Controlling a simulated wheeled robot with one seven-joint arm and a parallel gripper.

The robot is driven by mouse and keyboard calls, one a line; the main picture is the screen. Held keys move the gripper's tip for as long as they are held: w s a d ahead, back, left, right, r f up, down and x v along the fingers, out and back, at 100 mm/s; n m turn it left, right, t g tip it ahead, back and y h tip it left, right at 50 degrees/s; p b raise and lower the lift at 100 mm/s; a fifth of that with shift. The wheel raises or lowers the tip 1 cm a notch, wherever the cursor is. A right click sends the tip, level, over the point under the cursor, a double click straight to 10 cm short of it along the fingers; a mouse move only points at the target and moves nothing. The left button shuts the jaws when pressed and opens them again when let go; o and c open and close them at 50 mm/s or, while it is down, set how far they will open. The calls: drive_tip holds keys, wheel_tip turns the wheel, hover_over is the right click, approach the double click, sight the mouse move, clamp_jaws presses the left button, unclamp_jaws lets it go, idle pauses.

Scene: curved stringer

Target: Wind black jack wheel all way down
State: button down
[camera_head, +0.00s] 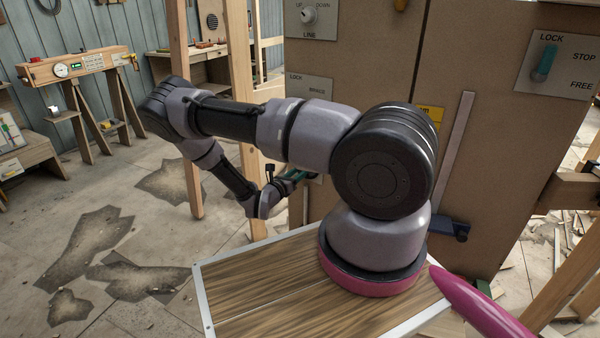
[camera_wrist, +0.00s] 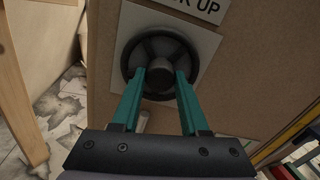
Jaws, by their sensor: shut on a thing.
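The black jack wheel (camera_wrist: 148,50) shows in the wrist view, on a pale square plate fixed to a brown panel. A label above it is cut off and reads "UP" at its end. My gripper (camera_wrist: 160,76) reaches up to the wheel with two teal fingers. The fingers are shut on the wheel's hub, one on either side of the round dark centre. In the head view my gripper (camera_head: 292,178) is at the panel's left side, partly behind my arm. The wheel is hidden there.
The brown panel (camera_head: 480,120) carries a LOCK/STOP/FREE switch (camera_head: 545,62) at right and an UP/DOWN LINE knob (camera_head: 309,15) at top. A wooden post (camera_head: 186,120) stands left of the panel. A workbench (camera_head: 80,68) stands at the back left, with open floor before it.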

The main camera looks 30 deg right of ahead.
drive_tip(key=shift+c, duration=2.1)
unclamp_jaws()
drive_tip(key=shift+a, duration=0.1)
drive_tip(key=v, duration=1)
drive_tip(key=shift+s+a, duration=0.25)
